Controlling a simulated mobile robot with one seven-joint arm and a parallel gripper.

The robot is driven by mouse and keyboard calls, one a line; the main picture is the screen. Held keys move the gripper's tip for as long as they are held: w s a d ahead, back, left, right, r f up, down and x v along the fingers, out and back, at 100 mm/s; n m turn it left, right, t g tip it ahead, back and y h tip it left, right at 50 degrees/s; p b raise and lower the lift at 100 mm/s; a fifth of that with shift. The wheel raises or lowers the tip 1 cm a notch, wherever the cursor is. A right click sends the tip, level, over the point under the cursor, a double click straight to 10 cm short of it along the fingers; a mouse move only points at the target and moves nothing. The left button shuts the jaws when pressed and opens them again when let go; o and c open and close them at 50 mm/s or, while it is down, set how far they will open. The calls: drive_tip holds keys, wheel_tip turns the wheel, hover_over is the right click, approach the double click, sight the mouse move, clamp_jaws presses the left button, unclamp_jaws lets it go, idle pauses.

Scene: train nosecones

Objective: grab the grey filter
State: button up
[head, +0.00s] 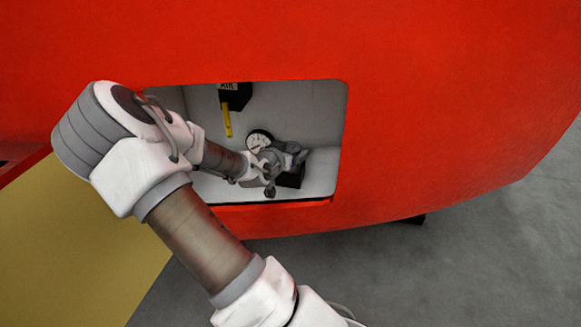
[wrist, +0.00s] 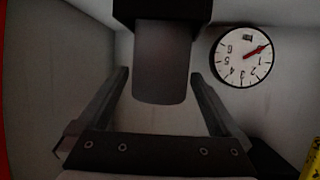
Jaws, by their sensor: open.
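The grey filter (wrist: 162,62) is a smooth dark grey cylinder in the middle of the wrist view. One end joins a black block (wrist: 160,8) and the rounded end is free. My gripper (wrist: 158,78) is open, with one finger on each side of the filter and a visible gap on both sides. I cannot tell how deep the filter sits between the fingers. In the head view my gripper (head: 285,158) is inside the recess, above the black block (head: 291,178), and mostly hides the filter there.
The recess (head: 310,110) has pale walls in a red curved body (head: 440,110). A round white gauge (head: 259,140) is close beside my gripper; it also shows in the wrist view (wrist: 241,56). A yellow handle (head: 227,120) hangs from a black box (head: 235,97) at upper left.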

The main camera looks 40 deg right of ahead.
drive_tip(key=shift+b+x, duration=0.3)
drive_tip(key=shift+x, duration=1.1)
drive_tip(key=shift+s, duration=0.1)
drive_tip(key=c, duration=1.5)
